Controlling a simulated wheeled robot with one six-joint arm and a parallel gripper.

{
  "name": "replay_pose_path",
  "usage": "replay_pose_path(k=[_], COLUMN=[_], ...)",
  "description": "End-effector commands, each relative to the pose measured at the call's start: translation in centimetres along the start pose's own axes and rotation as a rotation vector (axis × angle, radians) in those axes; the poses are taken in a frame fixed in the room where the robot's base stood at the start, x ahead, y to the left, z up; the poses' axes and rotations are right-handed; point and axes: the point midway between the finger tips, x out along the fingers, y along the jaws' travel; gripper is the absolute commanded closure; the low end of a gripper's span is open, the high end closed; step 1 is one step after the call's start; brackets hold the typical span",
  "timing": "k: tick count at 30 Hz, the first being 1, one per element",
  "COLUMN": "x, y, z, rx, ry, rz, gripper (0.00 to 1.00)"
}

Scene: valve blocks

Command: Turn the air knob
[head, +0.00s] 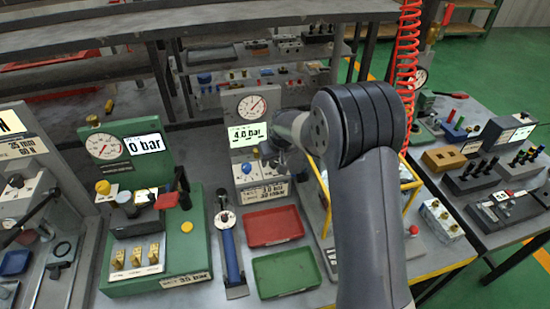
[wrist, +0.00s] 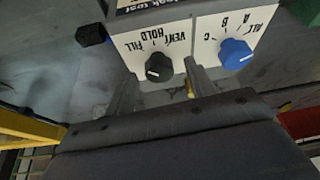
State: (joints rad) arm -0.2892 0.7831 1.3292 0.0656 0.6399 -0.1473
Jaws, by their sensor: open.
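The leak test station (head: 268,105) stands behind the red tray in the head view, with a round gauge and a display reading 4.0 bar. In the wrist view its pale panel (wrist: 203,42) appears upside down. A black knob (wrist: 158,67) there is marked FILL, HOLD and VENT; no label saying air is readable. A blue knob (wrist: 235,54) marked A, B, C and ALL sits to its right. My gripper (wrist: 162,84) is open, with one finger on each side of the black knob. Contact cannot be told. In the head view my arm's end hides the black knob.
A red tray (head: 274,226) and a green tray (head: 285,272) lie in front of the station. A blue-handled tool (head: 230,252) lies left of them. A green 0 bar rig (head: 190,240) stands further left. A yellow frame (head: 411,183) and a red coiled hose (head: 407,55) are at right.

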Motion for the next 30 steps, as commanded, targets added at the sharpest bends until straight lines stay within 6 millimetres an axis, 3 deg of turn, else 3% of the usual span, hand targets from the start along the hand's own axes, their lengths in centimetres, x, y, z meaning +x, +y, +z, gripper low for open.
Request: replay_pose_path(k=[6, 22, 30], x=[0.01, -0.02, 0.02], y=[0.00, 0.01, -0.06], z=[-0.01, -0.01, 0.01], rx=[0.000, 0.000, 0.023], ry=[0.001, 0.000, 0.001], rz=[0.000, 0.000, 0.009], gripper=[0.48, 0.91, 0.93])
